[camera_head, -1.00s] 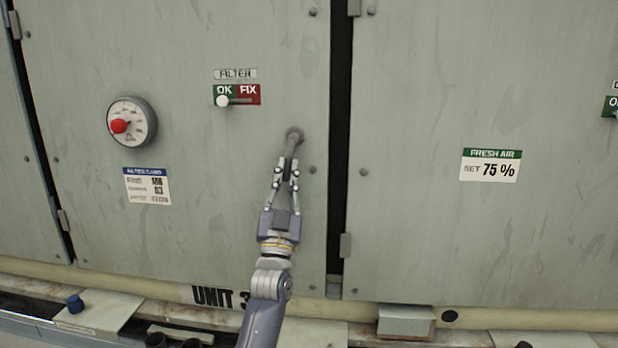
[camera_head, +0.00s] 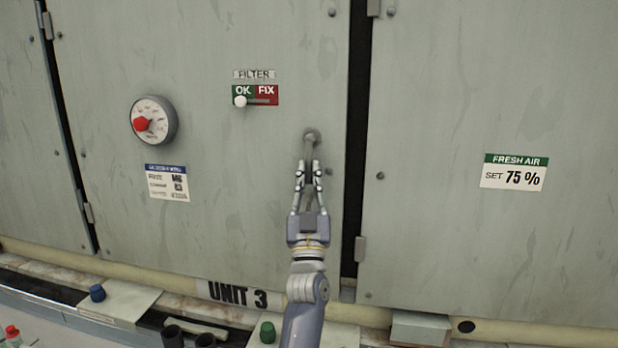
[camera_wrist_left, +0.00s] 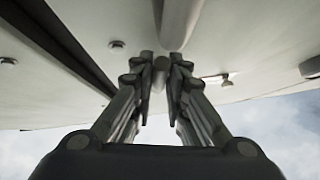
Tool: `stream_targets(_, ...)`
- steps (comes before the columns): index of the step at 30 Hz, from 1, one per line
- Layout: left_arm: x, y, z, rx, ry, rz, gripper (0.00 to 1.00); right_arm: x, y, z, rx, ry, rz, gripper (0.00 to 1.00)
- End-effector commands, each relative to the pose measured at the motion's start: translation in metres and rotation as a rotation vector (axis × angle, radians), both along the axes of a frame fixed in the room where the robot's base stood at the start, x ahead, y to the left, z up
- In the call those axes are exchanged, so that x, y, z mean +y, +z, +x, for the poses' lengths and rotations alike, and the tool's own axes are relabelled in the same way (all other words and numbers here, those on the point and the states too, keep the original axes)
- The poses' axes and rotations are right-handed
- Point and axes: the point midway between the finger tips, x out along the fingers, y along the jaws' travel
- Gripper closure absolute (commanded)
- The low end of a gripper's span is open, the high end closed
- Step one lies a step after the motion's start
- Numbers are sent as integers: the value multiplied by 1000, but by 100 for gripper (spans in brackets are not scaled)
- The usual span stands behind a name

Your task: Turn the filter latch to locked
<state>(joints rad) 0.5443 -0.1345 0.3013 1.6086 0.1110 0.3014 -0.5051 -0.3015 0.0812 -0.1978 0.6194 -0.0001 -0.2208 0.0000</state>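The filter latch (camera_head: 310,143) is a grey handle on a round pivot, on the grey cabinet door (camera_head: 230,190) left of the dark door gap. It hangs almost straight down. My left gripper (camera_head: 309,172) is at its lower part, with one finger on each side. In the left wrist view the latch (camera_wrist_left: 179,25) runs down between the fingers of the left gripper (camera_wrist_left: 161,75), which look closed against it. The fingers hide its lower end. My right gripper is not in view.
Above left of the latch is a FILTER plate with a green OK and red FIX strip (camera_head: 266,92); its white knob (camera_head: 240,101) is at OK. A round gauge (camera_head: 153,120) is further left. Pipes and a ledge (camera_head: 130,300) run below the doors.

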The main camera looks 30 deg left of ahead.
Motion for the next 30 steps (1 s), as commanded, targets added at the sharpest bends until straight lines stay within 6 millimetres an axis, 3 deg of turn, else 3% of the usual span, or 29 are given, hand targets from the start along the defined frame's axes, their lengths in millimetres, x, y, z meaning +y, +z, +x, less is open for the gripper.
stream_targets(2, 0, 1, 0, -1, -1, 1, 67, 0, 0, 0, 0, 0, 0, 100)
stream_targets(14, 0, 6, 0, -3, 1, 1, 67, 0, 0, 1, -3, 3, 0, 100)
stream_targets(30, 0, 93, 0, -3, 0, 0, 67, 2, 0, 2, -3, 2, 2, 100)
